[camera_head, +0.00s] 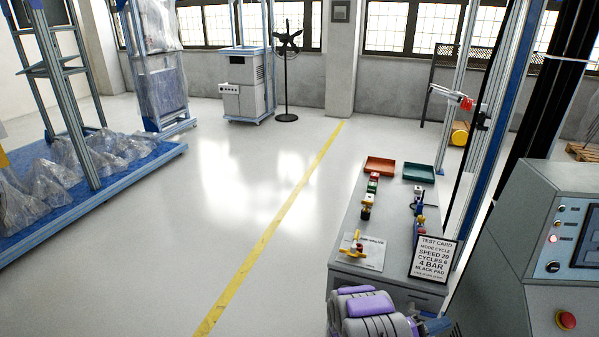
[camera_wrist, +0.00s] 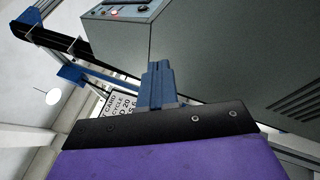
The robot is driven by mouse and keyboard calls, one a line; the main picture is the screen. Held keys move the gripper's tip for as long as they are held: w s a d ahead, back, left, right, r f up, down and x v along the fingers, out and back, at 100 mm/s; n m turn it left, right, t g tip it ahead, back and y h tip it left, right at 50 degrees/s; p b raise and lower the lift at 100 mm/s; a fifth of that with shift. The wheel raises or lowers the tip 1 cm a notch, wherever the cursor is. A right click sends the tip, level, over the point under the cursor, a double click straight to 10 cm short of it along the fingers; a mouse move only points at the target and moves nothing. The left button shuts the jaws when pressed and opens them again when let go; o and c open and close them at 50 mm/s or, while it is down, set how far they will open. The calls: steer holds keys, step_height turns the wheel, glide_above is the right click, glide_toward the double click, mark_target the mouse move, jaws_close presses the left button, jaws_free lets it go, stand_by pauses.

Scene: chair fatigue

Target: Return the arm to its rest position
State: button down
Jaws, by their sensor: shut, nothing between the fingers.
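My arm shows at the bottom of the head view as grey and purple links, folded low in front of the grey bench (camera_head: 345,225). My gripper (camera_wrist: 155,88) shows in the wrist view as blue fingers closed together, with nothing between them. The purple and black wrist body fills the bottom of that view. In the head view only a small blue part of the gripper (camera_head: 438,326) shows at the bottom edge, below the test card (camera_head: 434,258). The gripper is beside the grey control cabinet (camera_wrist: 220,60), whose side fills much of the wrist view.
The control cabinet (camera_head: 530,230) with a red button (camera_head: 565,320) stands close on the right. An orange tray (camera_head: 380,166), a green tray (camera_head: 418,172) and small fittings lie on the bench. A blue platform (camera_head: 130,175) stands left. The floor (camera_head: 160,250) between is clear, with a yellow line (camera_head: 268,235).

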steer(key=s+a+r+m+g+y, duration=0.3)
steer(key=s+r+m+g+y, duration=0.7)
steer(key=s+r, duration=0.9)
steer(key=s+a+r+n+t+y, duration=0.1)
steer(key=s+a+r+t+y, duration=0.1)
steer(key=s+a+y, duration=0.3)
steer(key=s+a+r+n+t+y, duration=0.2)
steer(key=s+a+y, duration=0.3)
steer(key=s+a, duration=0.6)
steer(key=a+r, duration=0.1)
steer(key=a, duration=0.6)
steer(key=shift+s+a+r+y, duration=0.15)
steer(key=shift+a+r+y, duration=0.15)
steer(key=shift+y, duration=0.1)
